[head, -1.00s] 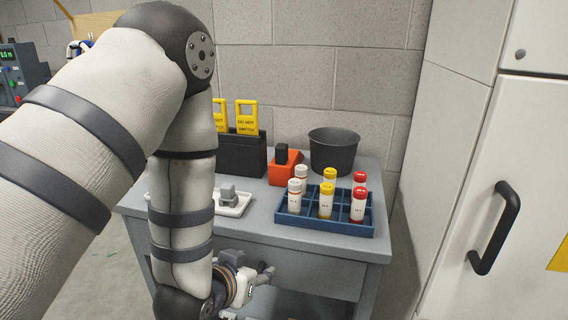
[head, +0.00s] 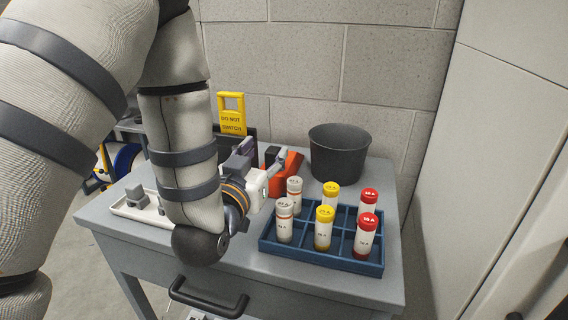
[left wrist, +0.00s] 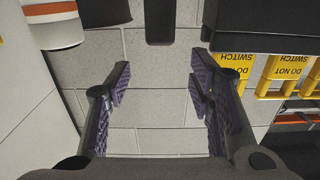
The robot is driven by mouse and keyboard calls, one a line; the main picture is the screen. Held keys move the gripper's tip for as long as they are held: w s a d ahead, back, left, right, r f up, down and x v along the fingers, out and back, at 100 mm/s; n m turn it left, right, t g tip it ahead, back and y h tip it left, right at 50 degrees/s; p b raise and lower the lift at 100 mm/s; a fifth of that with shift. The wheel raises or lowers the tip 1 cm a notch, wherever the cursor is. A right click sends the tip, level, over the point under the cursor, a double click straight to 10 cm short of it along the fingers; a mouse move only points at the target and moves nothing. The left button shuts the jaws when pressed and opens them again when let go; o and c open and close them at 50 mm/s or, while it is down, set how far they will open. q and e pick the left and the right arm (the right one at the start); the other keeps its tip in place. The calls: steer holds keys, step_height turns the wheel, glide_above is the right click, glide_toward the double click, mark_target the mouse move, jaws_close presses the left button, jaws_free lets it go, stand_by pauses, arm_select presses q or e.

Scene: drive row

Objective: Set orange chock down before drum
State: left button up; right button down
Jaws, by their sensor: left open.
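The orange chock (head: 293,160) sits on the grey bench beside the dark bucket, with a black upright grip on top. My left gripper (head: 263,162) is open just in front of the chock, its fingers pointing at the grip and partly covering the chock. In the left wrist view, the open fingers (left wrist: 160,88) spread toward a black block (left wrist: 160,20) at the top centre, which looks like the grip. A blue round thing in a yellow frame, perhaps the drum (head: 127,160), stands behind the bench at left, partly hidden by my arm. My right gripper is out of view.
A blue rack (head: 320,262) with several capped vials stands right of the gripper. The dark bucket (head: 338,155) is behind it. A white tray (head: 128,208) with grey blocks is at left. Yellow tags (head: 231,115) stand in a black holder at the back.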

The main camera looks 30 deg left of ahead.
mark_target(276, 153)
arm_select(q)
step_height(276, 153, down, 4)
steer(key=shift+w+r, duration=0.1)
steer(key=x, duration=0.7)
steer(key=shift+w, duration=0.1)
steer(key=shift+r, duration=0.1)
jaws_close()
